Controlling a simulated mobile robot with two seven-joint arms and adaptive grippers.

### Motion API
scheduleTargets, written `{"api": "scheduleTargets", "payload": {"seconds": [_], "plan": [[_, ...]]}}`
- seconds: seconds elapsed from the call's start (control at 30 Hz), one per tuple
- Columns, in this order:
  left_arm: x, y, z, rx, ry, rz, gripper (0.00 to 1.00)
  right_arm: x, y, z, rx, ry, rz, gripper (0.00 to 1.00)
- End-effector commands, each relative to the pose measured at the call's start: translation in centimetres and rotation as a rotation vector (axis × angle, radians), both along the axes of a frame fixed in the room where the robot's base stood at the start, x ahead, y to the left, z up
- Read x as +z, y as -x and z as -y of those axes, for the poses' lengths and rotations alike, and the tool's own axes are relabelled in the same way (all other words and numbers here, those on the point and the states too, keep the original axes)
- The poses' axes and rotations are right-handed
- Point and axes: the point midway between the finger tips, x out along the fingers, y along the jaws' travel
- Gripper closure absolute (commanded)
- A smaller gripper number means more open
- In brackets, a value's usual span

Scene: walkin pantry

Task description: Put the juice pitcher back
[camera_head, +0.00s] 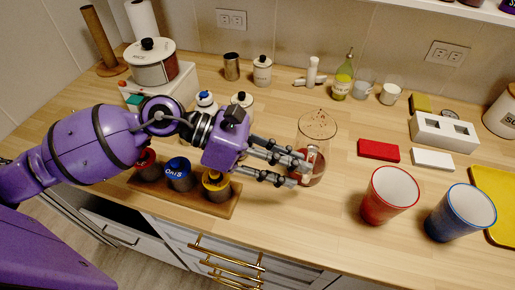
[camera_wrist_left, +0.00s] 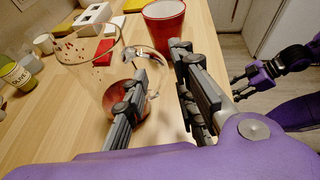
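The juice pitcher (camera_head: 318,130) is clear glass with red juice low inside and stands upright on the wooden counter. It also shows in the left wrist view (camera_wrist_left: 88,62), with its curved handle (camera_wrist_left: 148,62) towards my fingers. My left gripper (camera_head: 300,174) is open at the pitcher's near side, its fingers spread and overlapping the pitcher's lower part in the head view. In the left wrist view the left gripper (camera_wrist_left: 160,85) has a clear gap between its fingers. Whether a finger touches the glass I cannot tell. My right gripper (camera_wrist_left: 236,88) appears open and empty, away from the counter.
A red cup (camera_head: 390,194) and a blue cup (camera_head: 460,212) stand right of the pitcher. A red block (camera_head: 378,150) and white block (camera_head: 432,159) lie behind them. A wooden rack (camera_head: 215,205) with jars sits under my left arm. An oil bottle (camera_head: 343,80) stands behind.

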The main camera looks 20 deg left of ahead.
Motion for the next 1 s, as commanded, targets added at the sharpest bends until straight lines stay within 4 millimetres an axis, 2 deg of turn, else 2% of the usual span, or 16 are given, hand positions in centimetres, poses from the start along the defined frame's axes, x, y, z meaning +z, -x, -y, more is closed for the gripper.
{"api": "scheduleTargets", "payload": {"seconds": [0.03, 0.2, 0.4, 0.57, 1.0], "plan": [[-0.1, 0.2, -1.2, 0.004, -0.005, -0.006, 0.75, -0.6, 0.4, 0.0, 0.001, 0.001, -0.010, 0.60], [1.3, 0.7, -4.2, 0.002, -0.004, -0.005, 0.75, -1.1, 0.8, 0.0, 0.002, 0.002, -0.019, 0.60], [2.5, 1.0, -6.4, 0.001, -0.001, -0.003, 0.75, -1.0, 0.6, 0.0, 0.001, 0.002, -0.016, 0.60], [2.8, 1.1, -7.0, -0.002, -0.001, -0.002, 0.75, -1.0, 0.6, 0.0, 0.000, 0.002, -0.015, 0.60], [2.9, 1.1, -7.0, -0.001, 0.000, 0.000, 0.75, -0.9, 0.2, 0.0, 0.001, 0.001, -0.009, 0.60]]}}
